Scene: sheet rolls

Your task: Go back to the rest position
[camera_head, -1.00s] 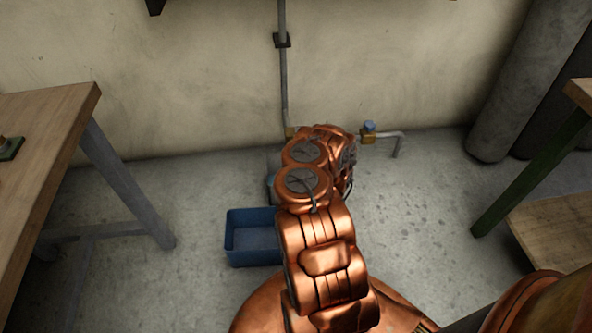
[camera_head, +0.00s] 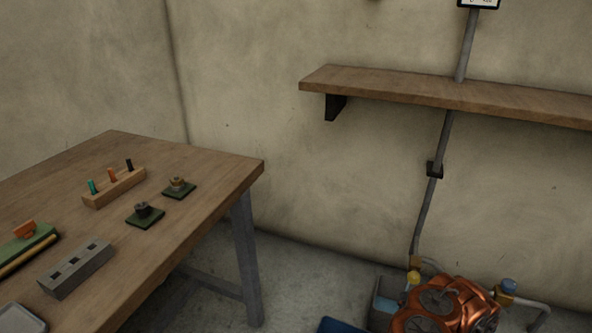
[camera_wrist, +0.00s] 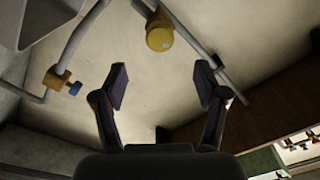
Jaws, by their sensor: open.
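My gripper (camera_wrist: 162,85) shows in the wrist view with its two dark fingers spread apart. Nothing is between the fingers; a pale wall and pipes lie beyond them. In the head view only a copper part of my arm (camera_head: 445,308) shows at the bottom right, near the floor pipes, and the gripper itself cannot be made out there.
A wooden table (camera_head: 222,178) at left bears a peg rack (camera_head: 114,188), a grey slotted block (camera_head: 75,268) and small green-based parts. A wall shelf (camera_head: 420,90) spans the right. A blue bin (camera_head: 342,326) is low down. A valve (camera_wrist: 57,78) and yellow cap (camera_wrist: 160,38) show in the wrist view.

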